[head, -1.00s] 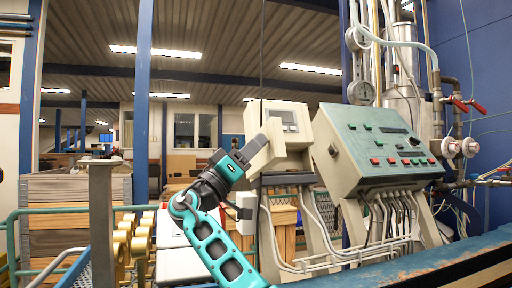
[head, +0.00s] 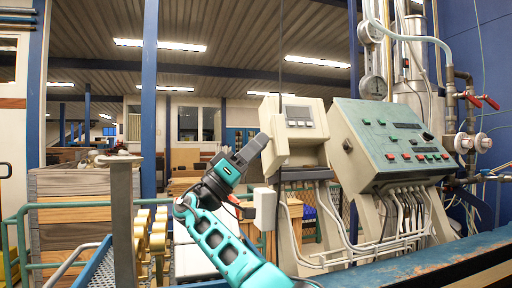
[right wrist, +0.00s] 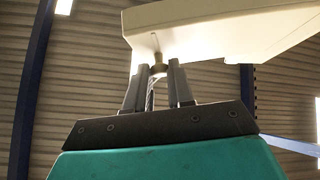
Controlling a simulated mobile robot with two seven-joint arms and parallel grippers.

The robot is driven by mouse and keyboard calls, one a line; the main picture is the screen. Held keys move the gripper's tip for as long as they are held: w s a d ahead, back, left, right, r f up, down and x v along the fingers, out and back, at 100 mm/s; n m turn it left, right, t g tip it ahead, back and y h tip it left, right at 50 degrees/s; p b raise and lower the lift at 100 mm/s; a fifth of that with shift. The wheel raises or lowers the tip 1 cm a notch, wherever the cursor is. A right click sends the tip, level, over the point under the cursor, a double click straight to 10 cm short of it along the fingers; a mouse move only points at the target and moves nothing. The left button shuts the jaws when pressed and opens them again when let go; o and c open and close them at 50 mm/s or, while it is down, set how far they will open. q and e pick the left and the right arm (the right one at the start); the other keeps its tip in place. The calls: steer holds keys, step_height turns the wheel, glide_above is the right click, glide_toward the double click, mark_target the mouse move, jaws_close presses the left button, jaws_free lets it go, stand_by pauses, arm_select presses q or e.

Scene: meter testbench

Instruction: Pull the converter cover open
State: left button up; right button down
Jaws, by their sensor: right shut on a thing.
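The converter (head: 312,122) is a beige box with a small display on its front, at the centre of the head view. Its beige cover (head: 275,143) stands swung out at the box's left side, seen nearly edge-on. My right gripper (head: 258,145) reaches up to the cover's outer face from the lower left. In the right wrist view the cover's pale underside (right wrist: 230,30) fills the top. There my right gripper (right wrist: 157,75) is shut on the cover's small knob (right wrist: 158,66), between its two fingertips. My left gripper is not in view.
A sloped green control console (head: 390,145) with buttons and cables stands right of the converter. A small white box (head: 265,208) is below the cover, close to my right arm. A blue worn beam (head: 400,262) runs across the lower right. Open space lies left of the gripper.

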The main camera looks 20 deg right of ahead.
steer(key=c, duration=1)
jaws_free()
steer(key=v, duration=0.7)
steer(key=shift+a+f, duration=0.15)
steer(key=shift+a, duration=0.05)
steer(key=shift+s, duration=0.1)
